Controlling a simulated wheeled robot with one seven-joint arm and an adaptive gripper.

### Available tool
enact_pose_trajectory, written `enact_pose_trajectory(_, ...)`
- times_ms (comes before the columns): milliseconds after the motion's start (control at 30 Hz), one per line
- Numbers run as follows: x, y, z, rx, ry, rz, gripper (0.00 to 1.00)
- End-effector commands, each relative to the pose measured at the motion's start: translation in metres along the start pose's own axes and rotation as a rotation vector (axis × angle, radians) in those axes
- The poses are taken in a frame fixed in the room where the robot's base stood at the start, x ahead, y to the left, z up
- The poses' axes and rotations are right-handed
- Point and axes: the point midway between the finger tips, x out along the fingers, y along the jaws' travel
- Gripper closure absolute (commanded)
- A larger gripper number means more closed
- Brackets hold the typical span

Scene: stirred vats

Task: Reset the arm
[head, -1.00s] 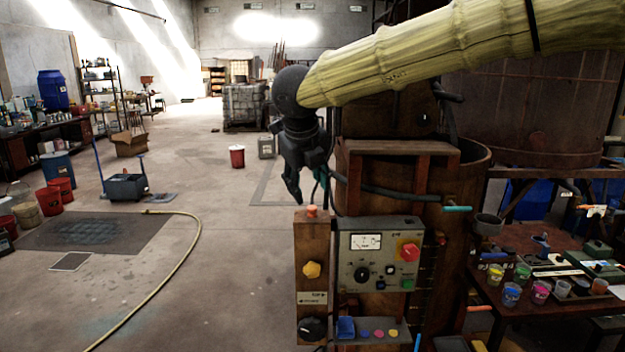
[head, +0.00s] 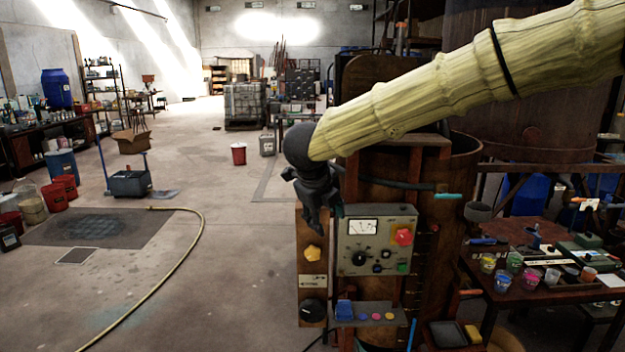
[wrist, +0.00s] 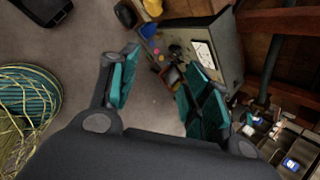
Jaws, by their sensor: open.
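My gripper (head: 323,222) hangs from the end of my pale, bamboo-like arm, at the upper left of the grey control box (head: 377,243) in the head view. In the wrist view my gripper (wrist: 155,95) has its two teal-padded fingers spread apart with nothing between them. In the head view a wooden post with a yellow knob (head: 313,253) stands just left of the box, below the gripper. I cannot tell the exact gap to the post.
A small shelf (head: 372,312) with coloured buttons sits below the box. A wooden vat (head: 462,215) stands behind it. A bench with paint cups (head: 530,277) is at right. A yellow hose (head: 165,280) lies on the open floor at left.

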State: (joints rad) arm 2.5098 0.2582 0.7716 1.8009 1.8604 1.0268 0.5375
Motion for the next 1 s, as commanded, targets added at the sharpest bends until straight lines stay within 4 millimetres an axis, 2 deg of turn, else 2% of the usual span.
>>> enact_pose_trajectory(33, 0.017, 0.004, -0.007, -0.035, 0.012, -0.012, 0.52)
enact_pose_trajectory(167, 0.064, 0.012, -0.027, -0.148, 0.035, -0.053, 0.52)
enact_pose_trajectory(233, 0.096, 0.019, -0.043, -0.235, 0.051, -0.077, 0.52)
enact_pose_trajectory(400, 0.177, 0.042, -0.094, -0.494, 0.086, -0.124, 0.52)
enact_pose_trajectory(467, 0.203, 0.053, -0.113, -0.591, 0.095, -0.134, 0.52)
enact_pose_trajectory(600, 0.260, 0.082, -0.164, -0.827, 0.109, -0.133, 0.52)
enact_pose_trajectory(700, 0.294, 0.107, -0.203, -1.001, 0.108, -0.116, 0.52)
enact_pose_trajectory(800, 0.324, 0.135, -0.245, -1.174, 0.099, -0.085, 0.52)
enact_pose_trajectory(1000, 0.365, 0.195, -0.334, -1.514, 0.046, 0.011, 0.52)
